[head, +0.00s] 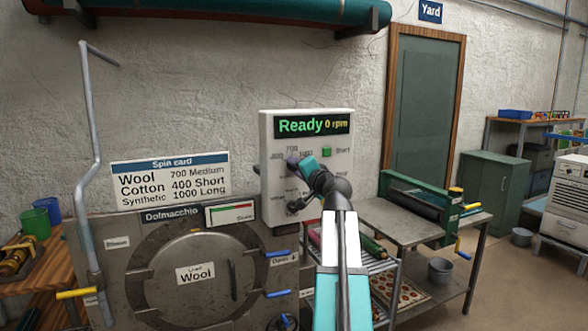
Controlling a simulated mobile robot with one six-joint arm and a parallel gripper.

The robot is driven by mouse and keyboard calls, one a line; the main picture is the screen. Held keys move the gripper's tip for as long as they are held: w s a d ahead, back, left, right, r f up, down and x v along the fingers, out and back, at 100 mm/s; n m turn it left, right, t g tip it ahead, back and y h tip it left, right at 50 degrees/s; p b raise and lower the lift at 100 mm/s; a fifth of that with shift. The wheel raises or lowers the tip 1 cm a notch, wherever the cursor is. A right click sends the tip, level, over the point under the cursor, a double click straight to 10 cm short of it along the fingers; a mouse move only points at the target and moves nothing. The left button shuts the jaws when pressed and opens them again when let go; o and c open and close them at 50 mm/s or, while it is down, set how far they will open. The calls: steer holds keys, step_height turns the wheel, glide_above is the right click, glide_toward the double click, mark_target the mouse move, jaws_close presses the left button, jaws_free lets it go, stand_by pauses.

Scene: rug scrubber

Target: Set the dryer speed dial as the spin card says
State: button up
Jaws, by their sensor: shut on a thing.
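The control panel (340,190) is a pale upright box with a screen (313,125) reading "Ready 0 rpm" and a green Start button (327,152). My gripper (297,164), teal and purple at its end, is shut on the speed dial at the panel's upper left. It hides the dial and part of its markings; a 700 shows just above, so where the dial points cannot be told. The load label (195,273) on the dryer's round door reads Wool.
A second, dark knob (297,204) sits below the gripper. Blue-handled levers (277,254) are on the dryer's right side. A crank pipe (91,160) stands at left. A metal table (410,226) with a green roller machine (428,208) stands right of the panel.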

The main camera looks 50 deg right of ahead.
steer(key=shift+w+r, duration=0.15)
steer(key=shift+r, duration=0.15)
steer(key=o, duration=0.8)
steer(key=shift+o, duration=1.2)
steer(key=shift+w+a+f, duration=0.1)
steer(key=shift+w+f, duration=0.05)
steer(key=shift+f, duration=0.1)
steer(key=b+v, duration=0.3)
steer(key=v, duration=1.1)
